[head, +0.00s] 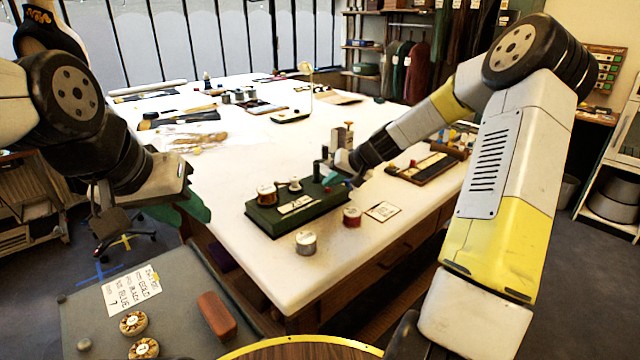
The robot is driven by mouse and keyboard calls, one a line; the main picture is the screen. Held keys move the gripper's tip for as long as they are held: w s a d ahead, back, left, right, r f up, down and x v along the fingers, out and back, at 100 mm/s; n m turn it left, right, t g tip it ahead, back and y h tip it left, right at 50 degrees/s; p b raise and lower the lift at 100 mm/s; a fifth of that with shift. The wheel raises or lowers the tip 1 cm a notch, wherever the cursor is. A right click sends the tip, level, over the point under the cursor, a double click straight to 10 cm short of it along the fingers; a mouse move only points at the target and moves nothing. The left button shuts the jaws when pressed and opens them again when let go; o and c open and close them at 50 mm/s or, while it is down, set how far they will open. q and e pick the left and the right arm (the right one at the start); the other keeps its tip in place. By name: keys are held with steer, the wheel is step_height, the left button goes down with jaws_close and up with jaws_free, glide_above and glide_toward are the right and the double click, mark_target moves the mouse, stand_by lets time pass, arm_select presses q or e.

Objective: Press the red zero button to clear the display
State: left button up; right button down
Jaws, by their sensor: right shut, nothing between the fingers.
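A dark green box-shaped device (275,217) sits near the front corner of the white table, with spools and small white labels on its top. A small red spot, which looks like the red button (329,189), shows at its right end. My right gripper (337,178) is low over that right end, close beside the red spot; its fingers look shut and empty. I cannot tell whether they touch the button. No lit display can be made out. My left gripper (112,208) hangs at the left, away from the device; its fingers are too dark to judge.
A dark tray (425,168) lies to the right. A grey side table (180,290) holds a note and a brown block.

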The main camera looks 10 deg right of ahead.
mark_target(330, 192)
steer(key=shift+f, duration=0.15)
stand_by(0.3)
steer(key=shift+r, duration=0.9)
steer(key=shift+r, duration=2.45)
